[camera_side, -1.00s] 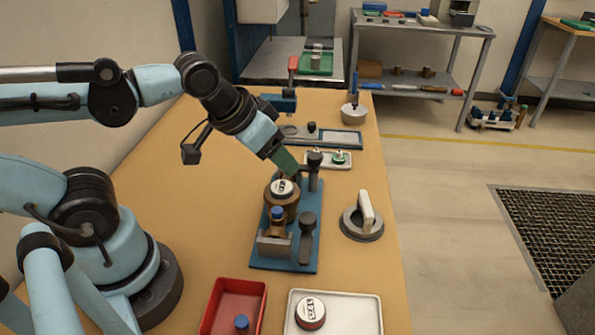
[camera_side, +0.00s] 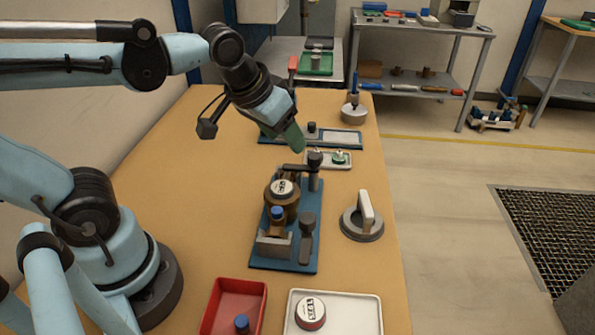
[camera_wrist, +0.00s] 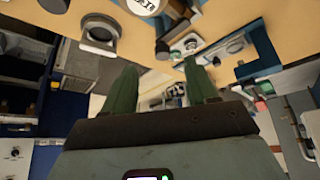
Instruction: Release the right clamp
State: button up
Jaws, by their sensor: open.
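The meter (camera_side: 281,205), a brass cylinder with a white marked cap, stands in a fixture on a blue base plate (camera_side: 285,263). A dark clamp (camera_side: 315,178) with an upright knobbed post stands at the plate's back right, its bar reaching left behind the cap. A second dark, knobbed clamp (camera_side: 307,235) is at the front right. I cannot tell which is named right, or whether either is released. My gripper (camera_side: 297,143) is above and behind the back clamp, apart from it. In the wrist view its green fingers (camera_wrist: 162,88) are spread and empty; the back clamp's knob (camera_wrist: 162,49) shows beyond them.
A grey round piece with a white handle (camera_side: 363,220) stands right of the plate. A small tray with a green item (camera_side: 341,160) lies behind. A red bin (camera_side: 253,300) and a white tray (camera_side: 365,310) holding a red-sided round piece (camera_side: 310,313) are in front. The tabletop left of the plate is clear.

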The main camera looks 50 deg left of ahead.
aim_at(314, 156)
jog(key=w+d+r+n+g+y, duration=0.1)
jog(key=w+r+n+g, duration=0.1)
jog(key=w+r, duration=0.15)
jog(key=shift+x, duration=6.3)
jog(key=shift+w+r, duration=0.1)
jog(key=shift+w, duration=0.1)
jog(key=shift+c, duration=0.3)
jog(key=c, duration=1)
